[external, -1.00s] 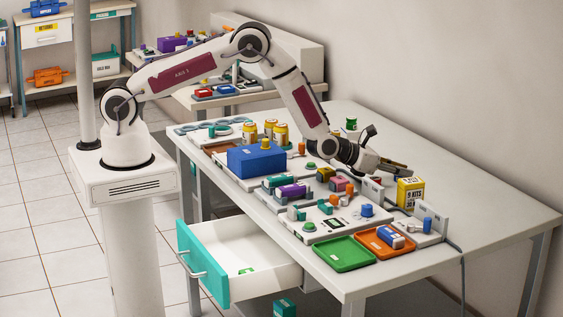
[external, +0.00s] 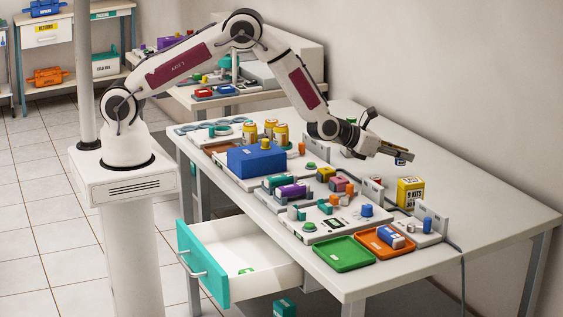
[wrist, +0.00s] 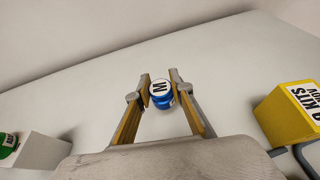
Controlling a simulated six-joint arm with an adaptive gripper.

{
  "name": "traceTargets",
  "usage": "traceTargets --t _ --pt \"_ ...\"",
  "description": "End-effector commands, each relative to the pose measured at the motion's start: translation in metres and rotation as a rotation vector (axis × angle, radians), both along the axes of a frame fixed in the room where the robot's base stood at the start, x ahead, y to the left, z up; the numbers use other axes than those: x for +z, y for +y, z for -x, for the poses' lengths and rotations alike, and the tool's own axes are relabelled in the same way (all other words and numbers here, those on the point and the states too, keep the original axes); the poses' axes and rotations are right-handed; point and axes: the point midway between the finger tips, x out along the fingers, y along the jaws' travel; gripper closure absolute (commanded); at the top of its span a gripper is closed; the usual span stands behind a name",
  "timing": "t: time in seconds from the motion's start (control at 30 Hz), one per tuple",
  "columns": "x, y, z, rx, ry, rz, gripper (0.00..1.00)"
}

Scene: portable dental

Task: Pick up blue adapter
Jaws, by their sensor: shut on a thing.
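A small round blue adapter (wrist: 161,101) with a white lettered top sits between the fingertips of my gripper (wrist: 160,92) in the wrist view. Both fingers press on its sides, so my gripper is shut on it. In the external view, my gripper (external: 402,157) is raised above the back right part of the table, and a bit of blue shows at its tips. The adapter's underside is hidden.
A yellow kit box (external: 410,192) stands to the right below my gripper; it also shows in the wrist view (wrist: 290,113). Orange (external: 362,238) and green (external: 345,254) trays lie at the front. The table's right part is clear.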

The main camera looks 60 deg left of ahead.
Motion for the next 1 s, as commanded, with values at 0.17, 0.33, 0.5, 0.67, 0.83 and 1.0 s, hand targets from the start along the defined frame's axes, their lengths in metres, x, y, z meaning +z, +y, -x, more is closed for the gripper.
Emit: traceTargets --t 0.17,0.33,0.5,0.67,0.83,1.0 --pt "0.025 0.000 0.000 0.000 -0.002 0.001 1.00" --pt "0.041 0.000 0.000 0.000 -0.003 0.001 1.00" --pt "0.048 0.000 0.000 0.000 -0.001 0.001 1.00" --pt "0.049 0.000 0.000 0.000 0.000 0.001 1.00" --pt "0.049 0.000 0.000 0.000 -0.001 0.001 1.00" --pt "0.049 0.000 0.000 0.000 -0.001 0.001 1.00"
